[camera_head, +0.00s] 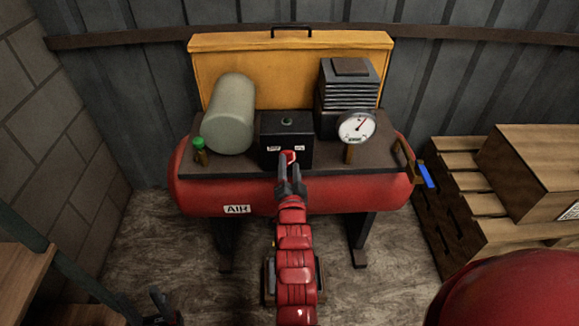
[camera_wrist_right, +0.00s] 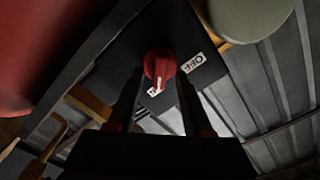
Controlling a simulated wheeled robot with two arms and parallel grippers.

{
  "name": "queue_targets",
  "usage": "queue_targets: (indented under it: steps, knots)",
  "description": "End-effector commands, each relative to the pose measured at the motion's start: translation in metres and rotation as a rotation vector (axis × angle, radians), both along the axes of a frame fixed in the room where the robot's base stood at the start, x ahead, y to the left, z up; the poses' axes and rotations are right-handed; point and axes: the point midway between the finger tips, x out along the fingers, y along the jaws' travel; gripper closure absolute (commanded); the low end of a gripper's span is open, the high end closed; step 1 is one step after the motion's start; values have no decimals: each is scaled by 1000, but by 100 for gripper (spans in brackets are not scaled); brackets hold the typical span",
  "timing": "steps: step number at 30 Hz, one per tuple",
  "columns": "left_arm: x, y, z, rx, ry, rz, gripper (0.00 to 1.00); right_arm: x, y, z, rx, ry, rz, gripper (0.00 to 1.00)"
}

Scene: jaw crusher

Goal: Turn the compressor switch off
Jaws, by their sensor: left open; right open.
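The compressor switch is a red knob (camera_head: 289,156) on the front of a black box (camera_head: 287,128) on the compressor. The knob (camera_wrist_right: 160,65) also shows in the right wrist view, with a white mark near its lower end. A white "OFF" label (camera_wrist_right: 192,63) is to the knob's right there; a second label below it is partly covered. My right gripper (camera_head: 290,168) is right at the knob, with its fingers on either side of it, open; contact cannot be told. My left gripper (camera_head: 163,304) is low at the bottom left, open, dark and far from the switch.
The red air tank (camera_head: 325,198) carries a grey-green cylinder (camera_head: 231,113), a finned block (camera_head: 348,95) and a white gauge (camera_head: 357,127). A blue-handled valve (camera_head: 427,175) sticks out at the right. Wooden crates (camera_head: 535,170) stand right; a wooden shelf (camera_head: 20,275) stands left.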

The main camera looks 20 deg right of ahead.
Motion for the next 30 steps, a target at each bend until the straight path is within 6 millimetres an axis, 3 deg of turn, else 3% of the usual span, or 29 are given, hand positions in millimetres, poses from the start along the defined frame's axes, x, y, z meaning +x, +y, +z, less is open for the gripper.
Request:
queue_targets:
  steps: [11,19,30]
  knots:
    - [0,0,0,0,0,0,50,5,-2,0,-1,1,-1,52]
    - [0,0,0,0,0,0,50,5,-2,0,-1,1,-1,100]
    - [0,0,-1,0,0,0,50,5,-2,-1,-8,4,0,100]
